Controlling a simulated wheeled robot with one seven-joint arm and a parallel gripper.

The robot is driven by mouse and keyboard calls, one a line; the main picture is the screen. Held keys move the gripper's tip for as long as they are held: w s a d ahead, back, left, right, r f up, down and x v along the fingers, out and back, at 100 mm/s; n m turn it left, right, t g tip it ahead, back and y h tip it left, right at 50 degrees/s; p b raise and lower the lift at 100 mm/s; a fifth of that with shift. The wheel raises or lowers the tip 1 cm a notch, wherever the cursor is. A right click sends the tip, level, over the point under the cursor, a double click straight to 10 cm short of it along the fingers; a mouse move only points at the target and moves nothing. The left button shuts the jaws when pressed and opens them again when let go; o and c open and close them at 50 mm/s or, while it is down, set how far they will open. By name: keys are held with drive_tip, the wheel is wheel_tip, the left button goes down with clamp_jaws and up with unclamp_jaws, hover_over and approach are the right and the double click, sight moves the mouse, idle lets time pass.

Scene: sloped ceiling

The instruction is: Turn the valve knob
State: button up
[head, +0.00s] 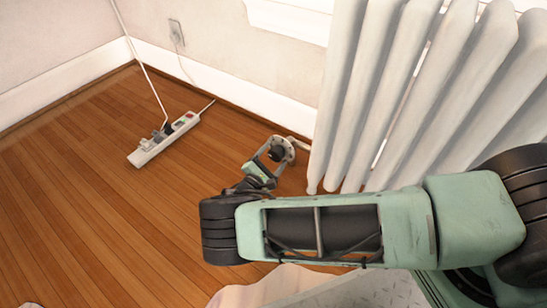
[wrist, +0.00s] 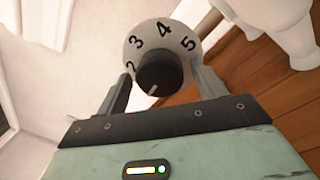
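The valve knob is a dark round knob (wrist: 160,74) with a pale pointer line, set on a light grey dial (wrist: 158,40) marked 2, 3, 4 and 5. In the head view the pale round dial (head: 287,145) is low beside the radiator, partly hidden by my gripper. My gripper (wrist: 161,70) is open, with one finger on each side of the dark knob. Gaps show between the fingers and the knob in the wrist view. The fingertips overlap the lower edge of the dial in the picture; whether they touch it I cannot tell.
A white ribbed radiator (head: 395,95) stands right of the valve. A white power strip (head: 165,139) with plugs and a cord lies on the wooden floor (head: 95,200) to the left. A pale wall with a white baseboard (head: 225,88) runs behind. Floor left of my arm is mostly clear.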

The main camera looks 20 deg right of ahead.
drive_tip(key=p+v, duration=0.3)
drive_tip(key=v, duration=1.4)
drive_tip(key=shift+s, duration=0.15)
drive_tip(key=s+r+m+g+y+p, duration=0.4)
drive_tip(key=r+g, duration=0.3)
drive_tip(key=r, duration=0.8)
drive_tip(key=s+r+m+g+y+p, duration=0.2)
drive_tip(key=s+r+m+g+y, duration=0.4)
drive_tip(key=r, duration=1)
drive_tip(key=s+d+r+t+y+p, duration=0.1)
drive_tip(key=s+d+r+y+p, duration=0.2)
drive_tip(key=s+r, duration=0.45)
drive_tip(key=s+d+r+y, duration=0.2)
drive_tip(key=s+d+r, duration=0.25)
drive_tip(key=r, duration=0.65)
wheel_tip(320, 180, up, 38)
drive_tip(key=p, duration=3.8)
drive_tip(key=shift+s+f, duration=0.25)
